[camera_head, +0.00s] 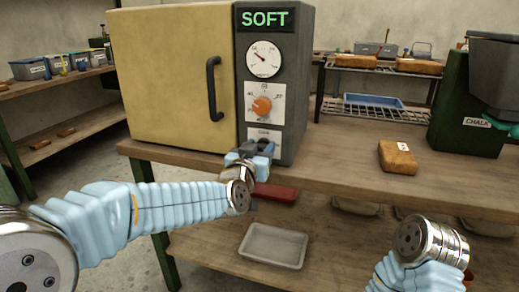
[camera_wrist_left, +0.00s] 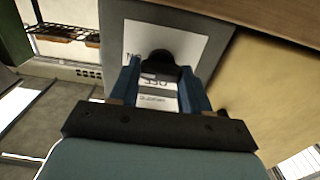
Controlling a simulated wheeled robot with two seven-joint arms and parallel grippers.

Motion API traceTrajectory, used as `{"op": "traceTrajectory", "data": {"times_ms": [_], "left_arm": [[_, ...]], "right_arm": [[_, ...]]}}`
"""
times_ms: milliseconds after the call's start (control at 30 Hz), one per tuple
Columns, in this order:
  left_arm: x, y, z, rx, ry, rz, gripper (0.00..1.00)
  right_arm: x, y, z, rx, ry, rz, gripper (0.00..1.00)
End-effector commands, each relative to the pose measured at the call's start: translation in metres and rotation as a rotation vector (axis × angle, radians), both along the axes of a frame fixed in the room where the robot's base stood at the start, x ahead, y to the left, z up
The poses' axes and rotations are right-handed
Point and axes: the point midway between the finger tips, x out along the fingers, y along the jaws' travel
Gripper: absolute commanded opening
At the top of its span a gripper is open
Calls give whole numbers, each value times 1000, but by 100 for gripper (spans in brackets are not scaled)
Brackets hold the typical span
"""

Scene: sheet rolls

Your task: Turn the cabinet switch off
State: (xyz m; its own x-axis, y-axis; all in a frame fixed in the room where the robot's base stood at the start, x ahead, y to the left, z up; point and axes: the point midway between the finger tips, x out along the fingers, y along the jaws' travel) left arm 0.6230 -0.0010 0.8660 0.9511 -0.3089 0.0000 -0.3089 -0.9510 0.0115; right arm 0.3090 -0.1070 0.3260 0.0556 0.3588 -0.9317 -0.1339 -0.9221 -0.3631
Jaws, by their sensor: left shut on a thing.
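The cabinet (camera_head: 180,75) has a tan door with a black handle and a grey panel. The panel carries a green SOFT display, a dial gauge (camera_head: 264,59), an orange knob (camera_head: 262,105) and a small light switch plate (camera_head: 258,133) at the bottom. My left gripper (camera_head: 262,148) is at this plate and covers much of it. In the left wrist view, the blue fingers (camera_wrist_left: 158,85) are shut on the black cabinet switch (camera_wrist_left: 158,60), one on each side. The lettering on the plate is partly hidden. Of my right arm, only the wrist shows; its fingers are not seen.
The cabinet stands on a wooden bench (camera_head: 340,160). An orange-brown block (camera_head: 397,157) lies to its right, near a green chalk machine (camera_head: 465,110). A white tray (camera_head: 273,246) and a red item (camera_head: 275,193) are on the lower shelf.

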Motion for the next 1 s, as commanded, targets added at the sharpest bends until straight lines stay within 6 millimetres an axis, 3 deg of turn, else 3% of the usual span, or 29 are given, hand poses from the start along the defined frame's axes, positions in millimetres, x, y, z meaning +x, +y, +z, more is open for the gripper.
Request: {"op": "traceTrajectory", "data": {"times_ms": [367, 1000], "left_arm": [[0, 1, -4, -143, 45, 0, 16], [1, 3, -5, -706, 229, 1, 16]], "right_arm": [[0, -1, -19, -2, -1, -3, 100], [7, -16, -64, -25, -13, -30, 100]]}}
